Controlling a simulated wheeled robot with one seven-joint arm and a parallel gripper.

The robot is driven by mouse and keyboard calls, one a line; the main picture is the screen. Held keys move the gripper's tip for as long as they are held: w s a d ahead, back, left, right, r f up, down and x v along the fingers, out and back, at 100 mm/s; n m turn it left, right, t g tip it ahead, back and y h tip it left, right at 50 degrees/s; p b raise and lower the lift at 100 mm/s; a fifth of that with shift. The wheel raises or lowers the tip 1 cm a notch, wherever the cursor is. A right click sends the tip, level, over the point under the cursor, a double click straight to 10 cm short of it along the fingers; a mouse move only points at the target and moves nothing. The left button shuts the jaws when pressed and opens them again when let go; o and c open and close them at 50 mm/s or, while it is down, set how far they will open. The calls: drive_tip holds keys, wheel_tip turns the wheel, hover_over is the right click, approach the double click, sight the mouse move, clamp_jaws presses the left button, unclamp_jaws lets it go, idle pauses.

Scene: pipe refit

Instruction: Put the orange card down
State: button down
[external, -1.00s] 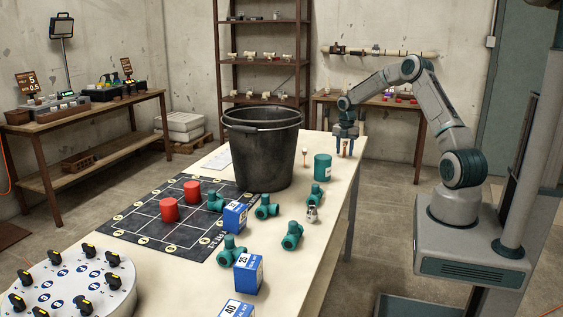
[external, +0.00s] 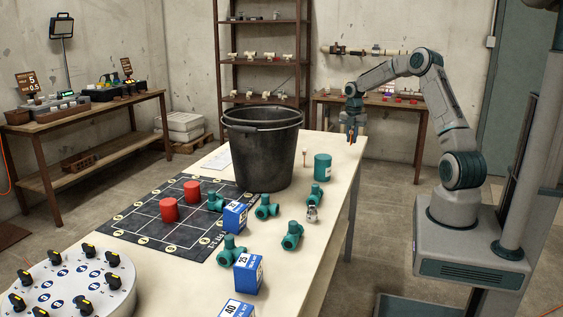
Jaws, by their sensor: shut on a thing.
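My gripper (external: 352,134) hangs pointing down near the far right end of the long pale table (external: 345,180). It is shut on the orange card (external: 351,136), which shows as a small orange strip between the fingers. The card appears to be held above the tabletop. Most of the card is hidden by the fingers, and the exact gap to the table is hard to judge.
A teal cylinder (external: 322,167) and a small white-topped peg (external: 304,158) stand near my gripper. A large black bucket (external: 262,155) stands left of them. Teal pipe fittings (external: 292,236), blue boxes (external: 248,273) and red cylinders (external: 169,209) occupy the nearer table.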

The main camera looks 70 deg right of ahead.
drive_tip(key=s+d+r, duration=0.3)
drive_tip(key=s+r, duration=0.3)
drive_tip(key=s, duration=0.2)
wheel_tip(320, 180, up, 18)
drive_tip(key=w+a+n+p, duration=0.1)
drive_tip(key=w+a+n, duration=0.2)
drive_tip(key=w+a, duration=0.55)
drive_tip(key=w+a+n+p, duration=0.15)
drive_tip(key=w+a, duration=0.35)
drive_tip(key=w, duration=0.6)
drive_tip(key=w+a+n+p, duration=0.15)
drive_tip(key=w+a, duration=0.25)
drive_tip(key=a, duration=0.4)
drive_tip(key=w+a+f+n, duration=0.1)
drive_tip(key=w+a+n, duration=0.1)
drive_tip(key=w+a, duration=0.45)
drive_tip(key=w+a+n+p, duration=0.1)
drive_tip(key=w+a+n, duration=0.15)
drive_tip(key=a, duration=0.75)
wheel_tip(320, 180, down, 28)
drive_tip(key=shift+w+d+p, duration=0.1)
drive_tip(key=shift+d+p, duration=0.05)
drive_tip(key=shift+p, duration=0.45)
